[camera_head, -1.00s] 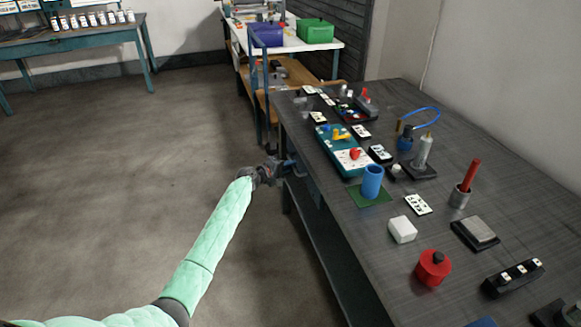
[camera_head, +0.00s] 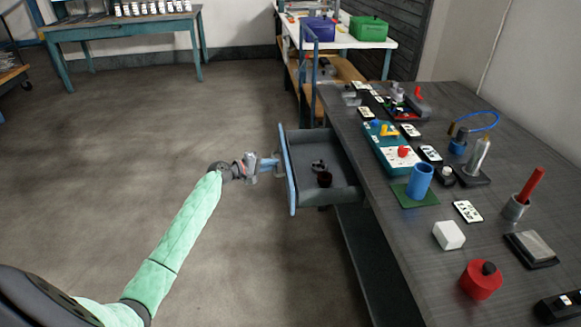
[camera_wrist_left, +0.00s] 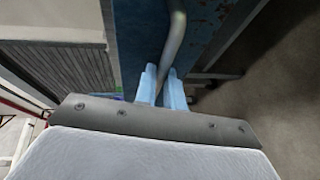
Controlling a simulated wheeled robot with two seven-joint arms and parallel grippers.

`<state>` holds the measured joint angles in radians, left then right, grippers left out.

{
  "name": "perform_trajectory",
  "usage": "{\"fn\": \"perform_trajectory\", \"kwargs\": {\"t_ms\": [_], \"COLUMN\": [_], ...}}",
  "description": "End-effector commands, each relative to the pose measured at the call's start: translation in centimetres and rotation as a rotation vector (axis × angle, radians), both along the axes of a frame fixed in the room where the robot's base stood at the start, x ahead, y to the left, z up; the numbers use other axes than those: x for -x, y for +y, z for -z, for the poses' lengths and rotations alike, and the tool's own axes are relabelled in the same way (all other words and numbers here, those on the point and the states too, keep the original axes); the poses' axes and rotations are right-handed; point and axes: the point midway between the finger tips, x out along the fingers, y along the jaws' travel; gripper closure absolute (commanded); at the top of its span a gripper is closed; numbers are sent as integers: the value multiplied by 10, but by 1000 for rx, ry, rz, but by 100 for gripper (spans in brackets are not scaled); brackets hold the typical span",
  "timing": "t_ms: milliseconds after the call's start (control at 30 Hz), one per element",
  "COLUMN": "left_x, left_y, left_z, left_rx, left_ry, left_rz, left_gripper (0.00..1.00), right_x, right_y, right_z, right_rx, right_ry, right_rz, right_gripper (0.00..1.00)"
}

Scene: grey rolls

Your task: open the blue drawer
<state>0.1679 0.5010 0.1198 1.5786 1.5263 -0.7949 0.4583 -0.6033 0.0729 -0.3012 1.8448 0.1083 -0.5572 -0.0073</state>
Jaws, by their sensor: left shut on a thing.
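The blue drawer (camera_head: 290,172) sticks out from the left side of the dark workbench, well open, with its grey inside showing. A dark round item and a small metal item lie in it. My left gripper (camera_head: 272,165) is at the drawer's blue front, shut on the drawer handle. In the left wrist view, the pale blue fingers (camera_wrist_left: 163,88) close around the grey bar handle (camera_wrist_left: 173,45) in front of the worn blue drawer front (camera_wrist_left: 140,35). My right gripper is not in view.
The workbench top (camera_head: 400,235) holds a blue cup (camera_head: 420,181), a white block (camera_head: 448,235), a red round container (camera_head: 481,279) and several other items. Open floor (camera_head: 110,150) lies left of the drawer.

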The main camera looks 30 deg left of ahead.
Motion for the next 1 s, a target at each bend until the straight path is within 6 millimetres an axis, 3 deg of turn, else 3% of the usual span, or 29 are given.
{"fn": "perform_trajectory", "kwargs": {"t_ms": [100,333,867,900,1000], "left_x": [13,28,33,33,33], "left_y": [19,42,49,49,49], "left_z": [4,2,1,1,1], "left_rx": [-1,0,0,0,0], "left_ry": [3,2,2,2,1], "left_rz": [0,0,1,1,0], "left_gripper": [100,100,100,87,68], "right_x": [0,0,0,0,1], "right_y": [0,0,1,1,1], "right_z": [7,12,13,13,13], "right_rx": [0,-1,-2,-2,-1], "right_ry": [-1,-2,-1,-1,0], "right_rz": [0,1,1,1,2], "right_gripper": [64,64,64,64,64]}}
